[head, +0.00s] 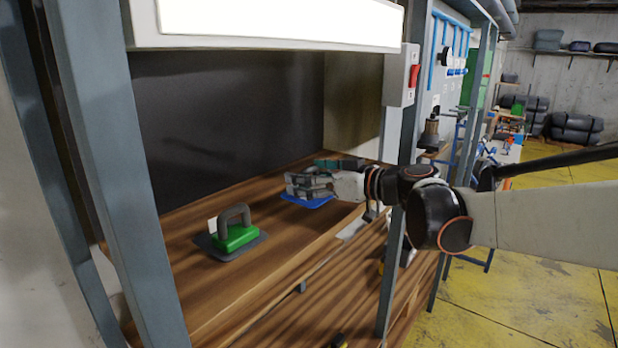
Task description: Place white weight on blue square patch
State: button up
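A blue square patch (308,201) lies on the wooden bench, partly covered by my gripper. My gripper (292,187) reaches in from the right and is low over the patch, its fingers pointing left. Whether it is open or shut, and whether it holds anything, is too small and overlapped to tell. I cannot make out a white weight clearly; it may be hidden by the gripper.
A teal item (338,163) lies behind my gripper. Grey metal posts (120,170) and a lamp panel (275,20) frame the wooden bench (215,290). The bench between the two patches is clear.

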jog(key=b+v, duration=0.2)
jog(key=v, duration=1)
